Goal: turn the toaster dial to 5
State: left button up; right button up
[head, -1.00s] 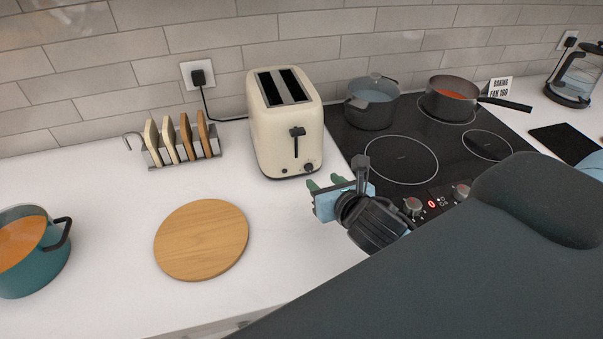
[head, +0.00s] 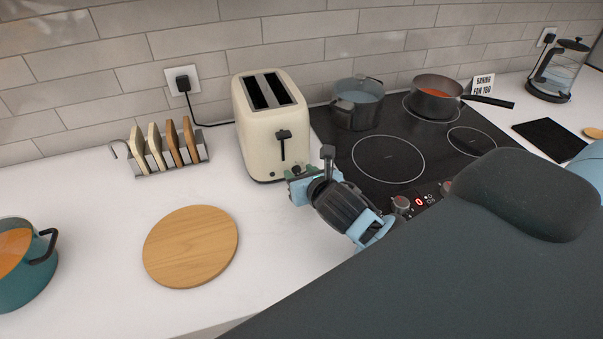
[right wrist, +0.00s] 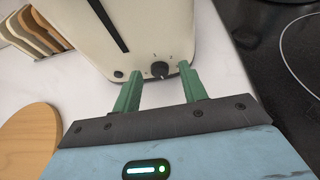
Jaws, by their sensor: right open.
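The cream toaster (head: 265,125) stands on the white counter with its lever side facing me. Its black dial (right wrist: 160,69) sits low on that face in the right wrist view, beside a small black button (right wrist: 118,75). In the head view my right gripper largely hides the dial. My right gripper (right wrist: 158,80) is open, its green fingers reaching toward the toaster's face with the dial between and just beyond the fingertips. I cannot tell whether a finger touches it. The right gripper also shows in the head view (head: 290,175). My left gripper is not in view.
The black cooktop (head: 400,145) lies right of the toaster, with a grey pot (head: 358,108) and a saucepan (head: 436,100). A toast rack (head: 175,158) and a round wooden board (head: 190,246) are on the left. The counter before the toaster is clear.

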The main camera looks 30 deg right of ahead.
jog(key=shift+w, duration=0.1)
grip_shut()
jog(key=shift+f, duration=0.1)
dwell(0.3)
jog(key=shift+d+f+m+t+y, duration=0.15)
jog(key=shift+m+t+y, duration=0.15)
jog(key=shift+m+y, duration=0.5)
jog(key=shift+d+m+t+y, duration=0.15)
jog(key=shift+m+t+y, duration=0.2)
jog(key=shift+m, duration=0.75)
grip_release()
